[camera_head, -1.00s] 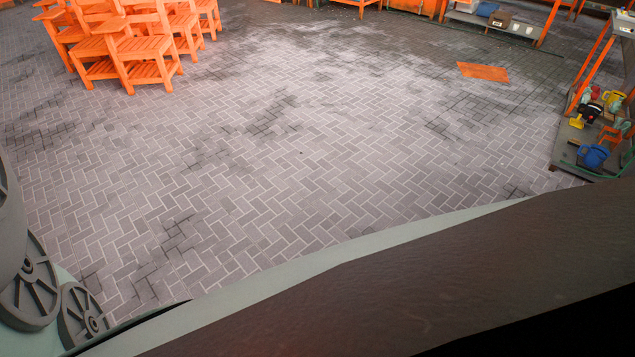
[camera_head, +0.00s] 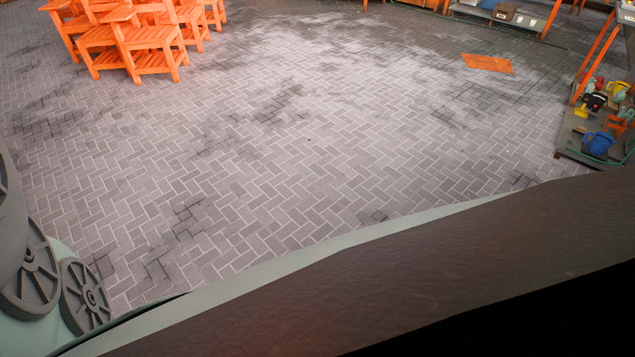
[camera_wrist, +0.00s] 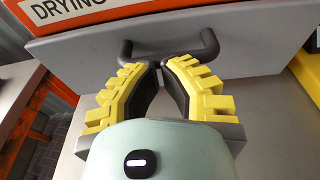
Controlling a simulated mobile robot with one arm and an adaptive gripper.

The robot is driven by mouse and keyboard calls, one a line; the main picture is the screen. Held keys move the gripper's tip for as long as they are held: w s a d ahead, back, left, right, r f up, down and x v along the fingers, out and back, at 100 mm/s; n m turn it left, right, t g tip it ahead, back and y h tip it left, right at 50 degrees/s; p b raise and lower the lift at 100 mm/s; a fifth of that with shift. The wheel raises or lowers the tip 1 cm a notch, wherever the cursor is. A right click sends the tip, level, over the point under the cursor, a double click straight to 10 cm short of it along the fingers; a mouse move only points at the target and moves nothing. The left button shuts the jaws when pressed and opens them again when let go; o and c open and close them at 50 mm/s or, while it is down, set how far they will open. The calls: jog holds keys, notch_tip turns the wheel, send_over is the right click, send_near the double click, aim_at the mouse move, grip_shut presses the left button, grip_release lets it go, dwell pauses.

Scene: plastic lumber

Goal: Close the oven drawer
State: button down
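In the wrist view, a grey drawer front (camera_wrist: 78,62) with a dark bar handle (camera_wrist: 209,45) fills the upper part, under an orange panel with a label reading "DRYING". My gripper (camera_wrist: 159,66) has yellow ribbed fingers with dark pads. Its tips come together at the middle of the handle bar and cover part of it. The tips look closed, with a narrow gap between the pads farther back. Whether they touch the handle or sit just in front of it is unclear. The drawer and gripper do not show in the head view.
Orange chairs (camera_head: 135,45) stand at the upper left of the head view. An orange sheet (camera_head: 488,64) lies on the brick floor (camera_head: 290,150). A low shelf with a blue bucket (camera_head: 598,143) and tools stands at right. The middle floor is clear.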

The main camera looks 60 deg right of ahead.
jog(key=shift+w+a+f, duration=0.15)
jog(key=shift+a, duration=0.35)
jog(key=p+v, duration=0.3)
jog(key=v, duration=1.1)
jog(key=shift+p, duration=0.4)
